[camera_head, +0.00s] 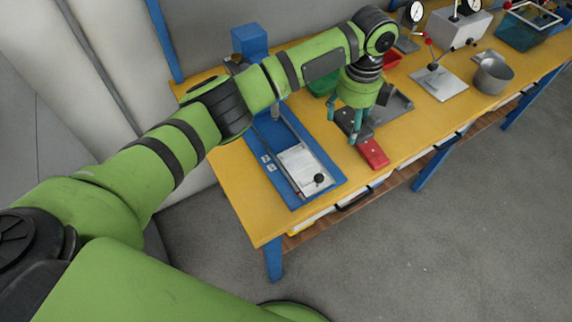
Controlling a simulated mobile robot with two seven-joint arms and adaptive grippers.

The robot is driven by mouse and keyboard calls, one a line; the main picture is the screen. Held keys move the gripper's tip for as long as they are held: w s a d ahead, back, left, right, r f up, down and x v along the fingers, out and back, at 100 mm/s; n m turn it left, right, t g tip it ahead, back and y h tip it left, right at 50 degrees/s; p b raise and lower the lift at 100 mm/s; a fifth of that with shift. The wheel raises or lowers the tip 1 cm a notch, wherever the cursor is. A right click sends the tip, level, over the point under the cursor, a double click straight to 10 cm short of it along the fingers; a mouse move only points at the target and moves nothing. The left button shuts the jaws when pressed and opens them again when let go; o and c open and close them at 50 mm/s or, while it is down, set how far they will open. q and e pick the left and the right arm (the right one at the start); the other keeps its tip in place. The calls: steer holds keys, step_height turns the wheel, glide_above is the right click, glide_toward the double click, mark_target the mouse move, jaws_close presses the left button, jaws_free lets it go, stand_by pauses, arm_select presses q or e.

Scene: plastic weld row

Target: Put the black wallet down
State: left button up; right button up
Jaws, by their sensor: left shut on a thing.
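My left gripper (343,127) reaches in from the left over the yellow workbench (240,190), with its teal fingers pointing down. It is shut on a dark, flat thing (346,117), which looks like the black wallet. The fingers and wrist hide part of it, and I cannot tell whether it touches the bench or is held just above it. My right gripper is not in view.
A red block (374,153) lies just in front of the gripper. A blue-framed press (330,176) with a white plate stands to the left. Green (322,84) and red (392,59) bins are behind. A grey pot (493,78) stands right.

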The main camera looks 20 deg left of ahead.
arm_select(q)
steer(key=p, duration=0.4)
glide_above(298, 167)
steer(key=f, duration=0.6)
steer(key=shift+w+d+f, duration=0.15)
steer(key=shift+w+d, duration=0.1)
steer(key=shift+d, duration=0.05)
steer(key=shift+s+a+f, duration=0.15)
steer(key=shift+a+f, duration=0.1)
steer(key=shift+s+a+f+p, duration=0.1)
steer(key=shift+f+p, duration=0.1)
steer(key=shift+p, duration=0.1)
step_height(298, 167, down, 3)
steer(key=shift+f+p, duration=0.2)
steer(key=shift+p, duration=0.3)
steer(key=shift+f, duration=0.2)
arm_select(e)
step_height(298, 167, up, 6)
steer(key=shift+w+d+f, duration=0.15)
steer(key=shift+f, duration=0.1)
arm_select(q)
steer(key=shift+f, duration=0.2)
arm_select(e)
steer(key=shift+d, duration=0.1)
arm_select(q)
steer(key=o, duration=1.1)
steer(key=shift+c, duration=0.2)
steer(key=shift+o, duration=0.4)
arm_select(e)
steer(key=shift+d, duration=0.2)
